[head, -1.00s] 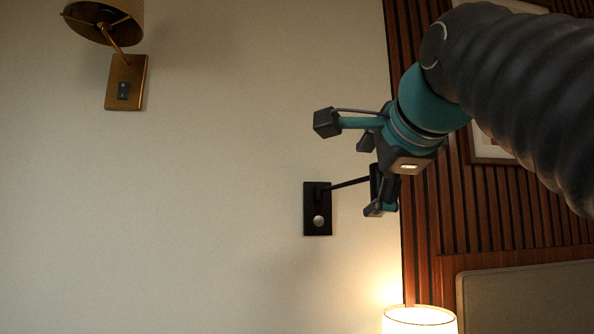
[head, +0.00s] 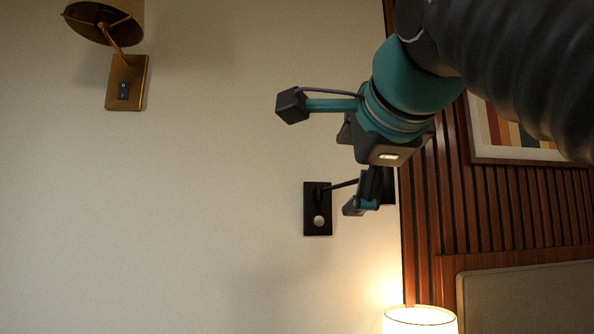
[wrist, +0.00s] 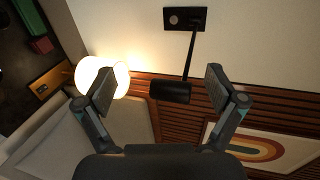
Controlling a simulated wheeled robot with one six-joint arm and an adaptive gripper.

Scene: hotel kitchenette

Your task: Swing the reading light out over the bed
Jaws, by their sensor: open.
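The reading light is black. Its wall plate (head: 318,222) is on the pale wall in the head view, with a thin arm (head: 340,185) reaching right toward my gripper (head: 370,200). The light's head (head: 389,188) is partly hidden behind my fingers there. In the wrist view the plate (wrist: 185,19) is at the top, and the arm comes down to the dark cylindrical head (wrist: 170,91). My gripper (wrist: 164,90) is open, and the head appears between its two fingers with gaps on both sides. I see no contact. The bed (wrist: 45,140) shows at the lower left.
A lit table lamp (head: 420,320) stands below my gripper, and also shows beside the left finger in the wrist view (wrist: 88,72). A brass wall lamp (head: 125,85) is at upper left. Wood slats, a framed picture (head: 530,135) and the headboard (head: 530,295) are at right.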

